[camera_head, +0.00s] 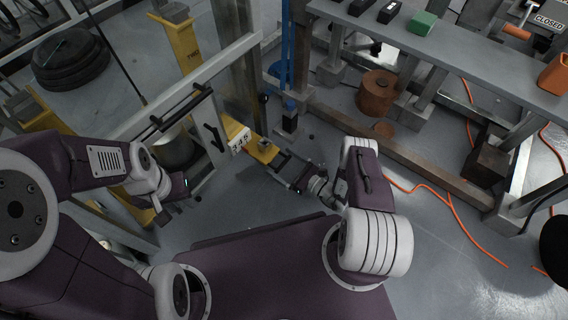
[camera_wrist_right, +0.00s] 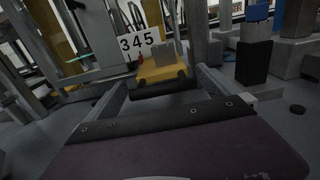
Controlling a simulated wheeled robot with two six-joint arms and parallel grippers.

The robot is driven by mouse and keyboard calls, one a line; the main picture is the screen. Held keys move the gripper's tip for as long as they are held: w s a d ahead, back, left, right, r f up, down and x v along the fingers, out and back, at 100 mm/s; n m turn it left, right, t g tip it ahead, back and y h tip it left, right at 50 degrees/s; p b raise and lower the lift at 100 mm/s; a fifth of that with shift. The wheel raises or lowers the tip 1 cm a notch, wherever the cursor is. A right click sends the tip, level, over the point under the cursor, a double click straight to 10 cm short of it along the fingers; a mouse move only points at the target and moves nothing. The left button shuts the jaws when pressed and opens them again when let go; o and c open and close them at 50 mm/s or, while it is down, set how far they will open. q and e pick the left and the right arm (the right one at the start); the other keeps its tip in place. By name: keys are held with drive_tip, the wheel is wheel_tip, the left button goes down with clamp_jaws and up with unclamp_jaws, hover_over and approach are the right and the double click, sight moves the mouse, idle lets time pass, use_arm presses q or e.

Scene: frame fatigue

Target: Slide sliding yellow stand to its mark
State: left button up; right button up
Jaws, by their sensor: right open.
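A yellow stand (camera_head: 262,150) with a white plate reading 345 (camera_head: 239,141) is on the floor near the middle of the head view. In the right wrist view, the yellow part (camera_wrist_right: 162,71) lies ahead, between the lines of my right gripper's fingers, with the 345 plate (camera_wrist_right: 138,43) behind it. My right gripper (camera_head: 279,163) is open, low and close in front of the stand; contact cannot be told. My left gripper (camera_head: 166,208) is at the left by the metal frame, away from this stand; its fingers are unclear. I cannot make out a floor mark.
A metal frame with a black handle (camera_head: 181,110) stands left of the stand. Another yellow upright (camera_head: 184,45) is behind. A blue post (camera_head: 285,65) and a grey bench (camera_head: 470,55) stand behind and right. Orange cable (camera_head: 450,210) lies on the right floor.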

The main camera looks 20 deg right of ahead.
drive_tip(key=shift+s+d+r, duration=0.1)
drive_tip(key=shift+s+d, duration=0.1)
drive_tip(key=shift+d, duration=0.05)
drive_tip(key=p+v, duration=0.4)
drive_tip(key=v, duration=0.4)
drive_tip(key=shift+s, duration=0.25)
drive_tip(key=shift+d, duration=0.1)
